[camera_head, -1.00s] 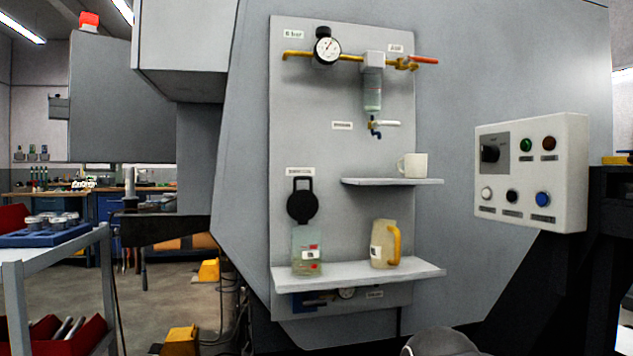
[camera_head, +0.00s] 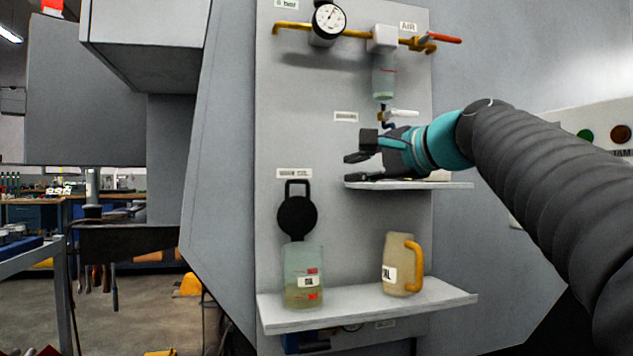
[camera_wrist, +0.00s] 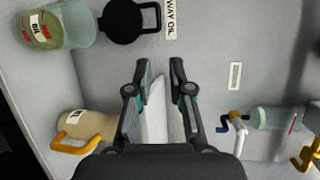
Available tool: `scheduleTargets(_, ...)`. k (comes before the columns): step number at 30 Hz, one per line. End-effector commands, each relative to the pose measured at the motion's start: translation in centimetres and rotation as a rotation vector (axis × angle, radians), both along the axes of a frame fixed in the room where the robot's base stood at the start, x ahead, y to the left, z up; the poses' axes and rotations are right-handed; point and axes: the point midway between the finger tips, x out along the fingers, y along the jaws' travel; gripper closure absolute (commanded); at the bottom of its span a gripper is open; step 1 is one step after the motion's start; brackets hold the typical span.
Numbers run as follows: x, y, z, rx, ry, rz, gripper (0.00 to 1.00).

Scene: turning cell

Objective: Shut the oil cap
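The oil cap (camera_head: 297,214) is a round black lid with a square loop handle. It stands upright, open, at the back of the clear oil reservoir (camera_head: 303,268) on the lower shelf. In the wrist view the cap (camera_wrist: 130,20) is at the top, left of centre, beside the reservoir (camera_wrist: 66,24). My gripper (camera_head: 352,158) is in front of the panel, above the upper small shelf, up and to the right of the cap and apart from it. Its two fingers (camera_wrist: 159,72) are spread with nothing between them. The mug on the upper shelf is hidden behind my gripper.
A jug (camera_head: 399,268) with a yellow handle stands on the lower shelf (camera_head: 365,309), right of the reservoir. The upper shelf (camera_head: 450,185) juts out below my gripper. Air piping with a gauge (camera_head: 328,18) and a filter bowl (camera_head: 384,78) hangs above. The space before the cap is clear.

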Motion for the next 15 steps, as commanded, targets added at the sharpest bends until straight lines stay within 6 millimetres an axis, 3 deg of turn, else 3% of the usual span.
scheduleTargets(5, 0.9, 2.1, -0.3, 0.004, 0.007, 0.02, 0.79)
scheduleTargets(15, 5.6, 5.9, -1.3, 0.002, 0.006, 0.021, 0.79)
